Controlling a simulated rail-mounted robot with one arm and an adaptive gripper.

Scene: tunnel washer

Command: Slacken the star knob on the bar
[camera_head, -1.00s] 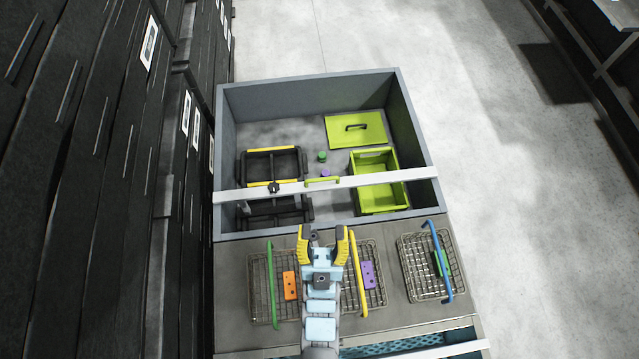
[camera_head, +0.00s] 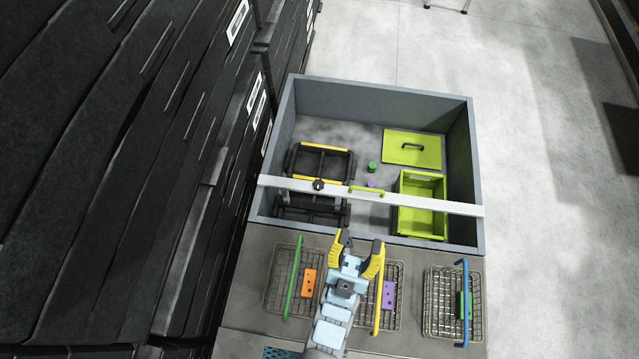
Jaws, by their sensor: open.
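A small black star knob (camera_head: 318,185) sits on the pale bar (camera_head: 288,182), left of the bar's green handle (camera_head: 367,190). The bar lies across the grey open-topped tank (camera_head: 288,100). My gripper (camera_head: 358,240) has yellow and black fingers spread apart with nothing between them. It is over the tank's near edge, below and to the right of the knob in the picture, apart from it.
A black frame (camera_head: 323,148) with yellow bars and a lime-green bin (camera_head: 422,223) stand in the tank under the bar. A lime lid (camera_head: 411,148) lies behind. Wire baskets with a green handle (camera_head: 293,277), a yellow handle (camera_head: 379,290) and a blue handle (camera_head: 463,300) stand on the near counter. Dark cabinets (camera_head: 150,120) line the left.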

